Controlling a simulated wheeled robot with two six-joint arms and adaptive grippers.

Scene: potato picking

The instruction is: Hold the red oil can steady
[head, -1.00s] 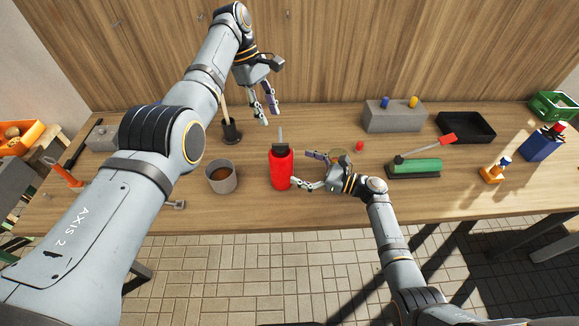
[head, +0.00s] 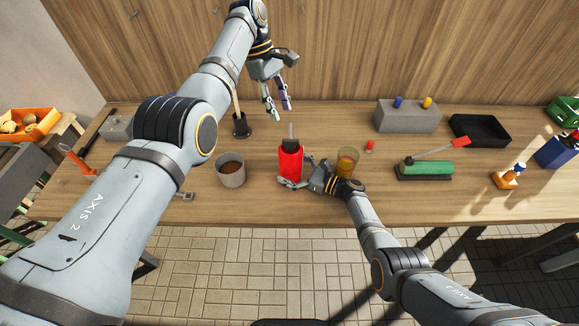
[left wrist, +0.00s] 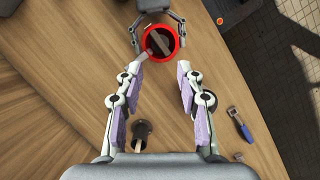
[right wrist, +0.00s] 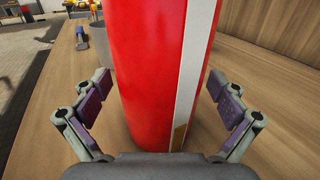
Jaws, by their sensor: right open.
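The red oil can (head: 290,165), with a dark top and a thin spout, stands upright on the wooden table in the head view. My right gripper (head: 299,173) is open beside it. In the right wrist view the can (right wrist: 150,70) stands between the spread fingers, with narrow gaps at both sides. The left wrist view shows the can's red rim (left wrist: 177,48) from above, between the right fingers. My left gripper (head: 278,104) is open and empty, higher up behind the can. Its parted fingers show in the left wrist view (left wrist: 158,75).
A grey cup (head: 231,176) with brown contents stands left of the can. A dark holder (head: 241,126) with a handle stands behind it. An amber glass (head: 347,162) stands close behind my right wrist. A grey block (head: 408,118) and black tray (head: 480,130) lie farther right.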

